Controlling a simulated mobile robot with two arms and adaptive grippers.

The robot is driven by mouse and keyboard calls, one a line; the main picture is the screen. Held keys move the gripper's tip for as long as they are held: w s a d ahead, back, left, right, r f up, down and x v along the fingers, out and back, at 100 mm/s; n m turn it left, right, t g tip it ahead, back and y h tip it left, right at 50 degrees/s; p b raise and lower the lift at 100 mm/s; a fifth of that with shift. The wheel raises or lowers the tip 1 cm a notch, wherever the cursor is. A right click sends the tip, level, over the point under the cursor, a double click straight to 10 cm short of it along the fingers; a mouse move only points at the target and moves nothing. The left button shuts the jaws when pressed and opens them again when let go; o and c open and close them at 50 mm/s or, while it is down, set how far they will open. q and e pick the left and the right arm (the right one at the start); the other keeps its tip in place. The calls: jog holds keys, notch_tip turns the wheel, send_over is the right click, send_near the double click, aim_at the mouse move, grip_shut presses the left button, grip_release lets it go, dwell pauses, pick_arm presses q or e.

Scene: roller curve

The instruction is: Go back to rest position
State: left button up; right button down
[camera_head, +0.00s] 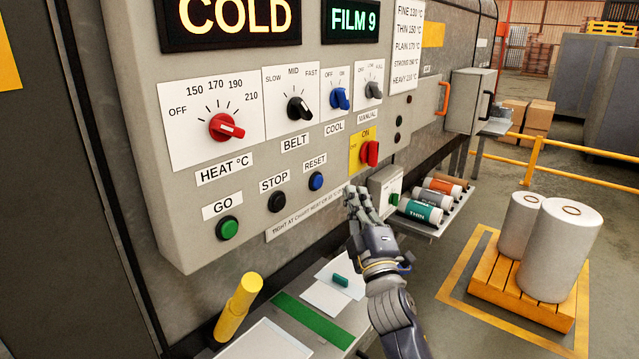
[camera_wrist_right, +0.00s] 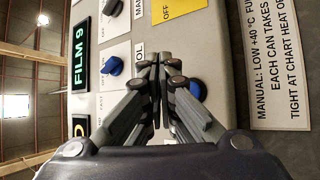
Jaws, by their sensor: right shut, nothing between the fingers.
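My right gripper (camera_head: 360,202) is shut and empty in the head view, in front of the lower right edge of the grey control panel (camera_head: 180,200). It is below the red main switch (camera_head: 370,153) and right of the blue RESET button (camera_head: 316,181). In the right wrist view its fingers (camera_wrist_right: 157,72) are closed together in front of the panel, with part of a blue button (camera_wrist_right: 197,90) showing beside them. My left gripper is in neither view.
A small grey box (camera_head: 384,183) stands just right of the right gripper, beside a shelf with film rolls (camera_head: 420,211). A yellow post (camera_head: 238,305) rises at lower left. Large white rolls (camera_head: 560,250) stand on a pallet at right. Open floor lies between.

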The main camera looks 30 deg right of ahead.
jog(key=s+a+f+m+g+y, duration=0.1)
jog(key=s+a+f+m+g, duration=0.15)
jog(key=f, duration=0.45)
jog(key=s+a+f+m+g, duration=0.1)
jog(key=s+f+m+g, duration=0.15)
jog(key=f, duration=0.55)
jog(key=s+a+f+m+g+y, duration=0.1)
jog(key=s+a+f+g, duration=0.1)
jog(key=s+f+g, duration=0.35)
jog(key=s+a+f+m+g+y, duration=0.1)
jog(key=s+a+f+g+y, duration=0.15)
jog(key=s+a+f, duration=0.35)
jog(key=s+a+f+m+g+y, duration=0.1)
jog(key=s+a+f+g, duration=0.2)
jog(key=s, duration=0.5)
jog(key=s+a+f+m+g+y, duration=0.1)
jog(key=s+a+f+g+y, duration=0.1)
jog(key=s+a+f, duration=0.35)
jog(key=s+d+f+g, duration=0.1)
jog(key=s+f, duration=0.1)
jog(key=f, duration=1.2)
jog(key=s+d+f+g, duration=0.1)
jog(key=s+f, duration=0.1)
jog(key=f, duration=1.1)
jog(key=s+d+f+g, duration=0.1)
jog(key=s+d+f, duration=0.1)
jog(key=s+f, duration=1.4)
jog(key=shift+s+d+f+n+h, duration=0.25)
jog(key=shift+s+d+n+h, duration=0.05)
jog(key=shift+s+d+h, duration=0.05)
